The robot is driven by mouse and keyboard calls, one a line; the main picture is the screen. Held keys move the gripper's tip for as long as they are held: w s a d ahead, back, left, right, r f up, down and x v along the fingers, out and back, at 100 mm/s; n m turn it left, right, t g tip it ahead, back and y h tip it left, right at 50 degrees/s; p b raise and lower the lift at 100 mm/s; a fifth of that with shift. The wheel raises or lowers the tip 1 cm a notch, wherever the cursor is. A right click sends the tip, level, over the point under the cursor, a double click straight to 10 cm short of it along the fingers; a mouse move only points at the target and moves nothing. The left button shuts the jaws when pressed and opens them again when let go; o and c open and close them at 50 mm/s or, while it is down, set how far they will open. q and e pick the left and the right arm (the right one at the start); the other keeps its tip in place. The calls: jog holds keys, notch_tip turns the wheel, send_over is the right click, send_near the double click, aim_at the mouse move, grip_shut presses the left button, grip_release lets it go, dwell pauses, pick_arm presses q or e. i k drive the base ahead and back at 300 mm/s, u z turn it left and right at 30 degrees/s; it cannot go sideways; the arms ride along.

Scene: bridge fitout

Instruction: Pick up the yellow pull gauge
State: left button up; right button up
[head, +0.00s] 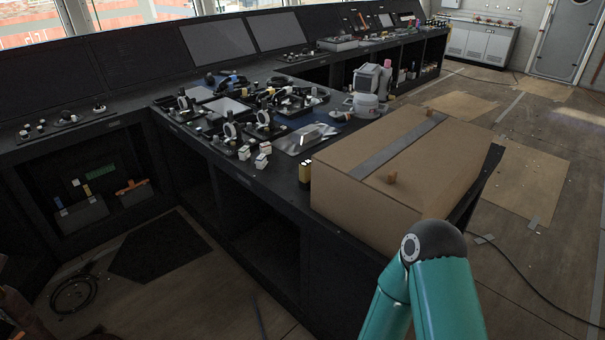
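A small upright yellow-and-black object (305,173) stands on the console top near its front edge, just left of the large cardboard box. It may be the yellow pull gauge, but it is too small to tell for sure. Another small yellow item (87,190) shows in the dark open shelf at the left, by a grey bin; it is also too small to identify. Neither of my grippers shows in the head view. Only teal links of my arm show at the lower right, in front of the box.
The large cardboard box (380,205) fills the console's near end. White-topped connectors (262,158), levers and a clear plate (305,137) crowd the top beside it. A cable (545,290) lies on the floor at right.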

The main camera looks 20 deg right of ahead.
aim_at(304, 168)
jog(key=u, duration=0.05)
jog(key=i, duration=0.9)
